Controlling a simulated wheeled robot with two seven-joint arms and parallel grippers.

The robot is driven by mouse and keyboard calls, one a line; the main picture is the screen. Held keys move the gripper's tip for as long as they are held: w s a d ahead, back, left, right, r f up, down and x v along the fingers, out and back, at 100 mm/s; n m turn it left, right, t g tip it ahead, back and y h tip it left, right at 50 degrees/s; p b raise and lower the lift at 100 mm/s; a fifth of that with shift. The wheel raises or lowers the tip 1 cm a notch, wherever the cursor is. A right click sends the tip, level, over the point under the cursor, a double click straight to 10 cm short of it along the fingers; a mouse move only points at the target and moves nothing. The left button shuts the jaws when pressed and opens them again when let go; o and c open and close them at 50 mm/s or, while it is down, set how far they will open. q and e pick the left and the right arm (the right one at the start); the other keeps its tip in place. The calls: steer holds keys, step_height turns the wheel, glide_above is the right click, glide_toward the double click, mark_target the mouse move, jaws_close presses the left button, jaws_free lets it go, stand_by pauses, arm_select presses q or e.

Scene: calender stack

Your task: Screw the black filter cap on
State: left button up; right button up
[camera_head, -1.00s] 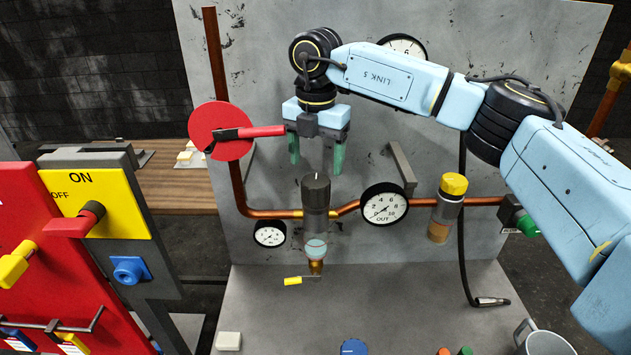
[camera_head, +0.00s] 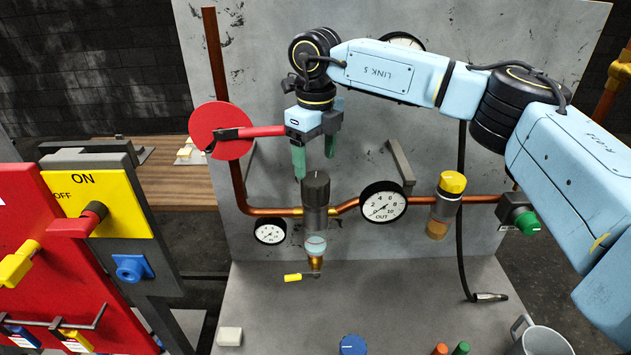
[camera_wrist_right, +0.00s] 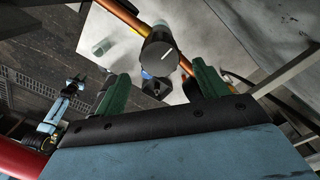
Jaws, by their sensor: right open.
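The black filter cap (camera_head: 316,186) sits upright on top of the metal filter body (camera_head: 316,219), with a clear bowl (camera_head: 315,246) below it. A white line marks the cap's top. My right gripper (camera_head: 315,167) is open and empty, pointing down just above the cap. In the right wrist view the cap (camera_wrist_right: 158,57) shows beyond and between the two green fingers (camera_wrist_right: 162,90), with no visible contact. Whether the cap's thread is tight cannot be seen. My left gripper is not in the head view.
A red lever (camera_head: 262,131) on a red disc passes close to the gripper's left. The OUT gauge (camera_head: 383,206) and yellow-capped filter (camera_head: 451,184) stand to the right along the copper pipe (camera_head: 268,212). A small yellow-handled valve (camera_head: 294,277) is below. The grey panel (camera_head: 290,60) stands behind.

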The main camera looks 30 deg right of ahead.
mark_target(316, 179)
steer(key=shift+f+n, duration=0.2)
steer(key=shift+n, duration=0.3)
steer(key=shift+f+b, duration=2.25)
steer(key=shift+f, duration=1.05)
steer(key=c, duration=0.9)
steer(key=shift+m, duration=1.1)
steer(key=shift+m, duration=1.1)
